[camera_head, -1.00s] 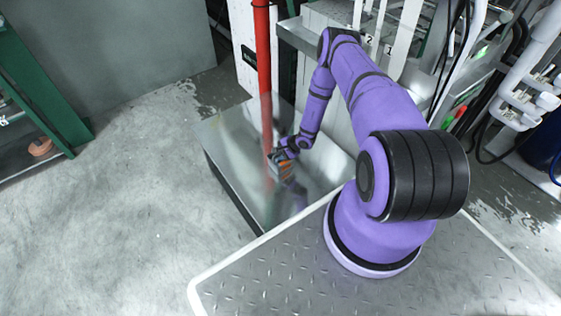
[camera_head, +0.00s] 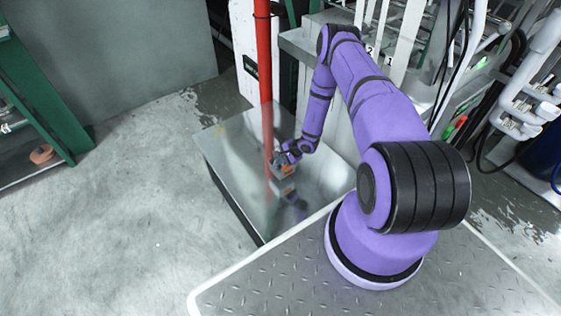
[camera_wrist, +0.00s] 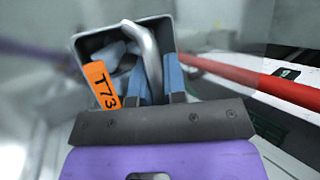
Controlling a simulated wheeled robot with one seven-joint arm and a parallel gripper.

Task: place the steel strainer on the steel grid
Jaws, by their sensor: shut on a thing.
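The steel strainer (camera_wrist: 82,45) looks like a grey, box-shaped metal vessel with an open top and a bright bent bar. In the wrist view it sits just beyond my fingers, with an orange tag marked T73 (camera_wrist: 104,86) at its near left. My gripper (camera_wrist: 158,78) has two blue fingers, shut on the strainer near the bar; the exact contact is hard to see. In the head view my gripper (camera_head: 287,158) and the strainer (camera_head: 280,169) are small, above a shiny metal tabletop with their reflection below. I cannot make out a steel grid.
The shiny metal table (camera_head: 235,160) is otherwise bare. A red upright pipe (camera_head: 264,70) stands close beside my gripper. A rack with white pipes (camera_head: 530,85) is at the right, and a green frame (camera_head: 40,95) at the left. The concrete floor (camera_head: 130,220) is open.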

